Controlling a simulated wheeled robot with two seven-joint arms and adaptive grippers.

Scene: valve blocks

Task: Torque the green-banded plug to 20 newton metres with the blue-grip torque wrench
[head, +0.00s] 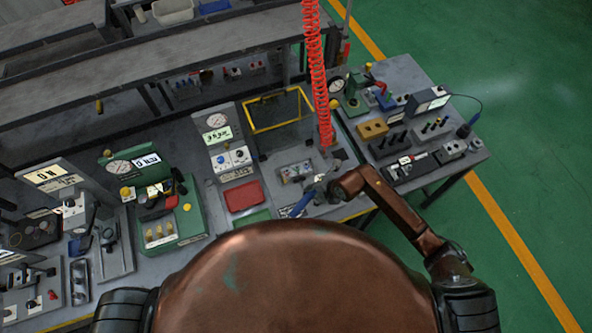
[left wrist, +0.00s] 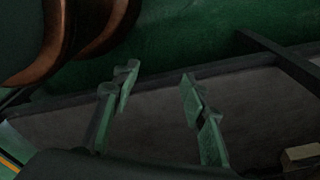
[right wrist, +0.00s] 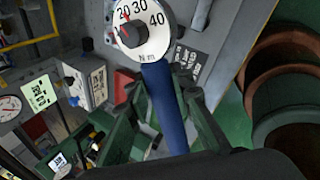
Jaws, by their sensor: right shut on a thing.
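My right gripper (right wrist: 165,108) is shut on the blue grip of the torque wrench (right wrist: 170,122). The wrench carries a round white dial (right wrist: 150,42) marked 20, 30, 40 and N m, with a red pointer near 20. In the head view the blue grip (head: 299,204) shows beside my right gripper (head: 325,188), over the bench's front edge. A small grey block with coloured fittings (head: 296,172) lies just behind it. I cannot make out a green-banded plug or where the wrench's head sits. My left gripper (left wrist: 158,95) is open and empty; the head view does not show it.
A red tray (head: 244,196) and a green tray (head: 256,217) lie left of the wrench. A yellow-rimmed bin (head: 276,100) stands behind. A red coiled hose (head: 318,75) hangs close to my right gripper. Instruments crowd the bench left and right.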

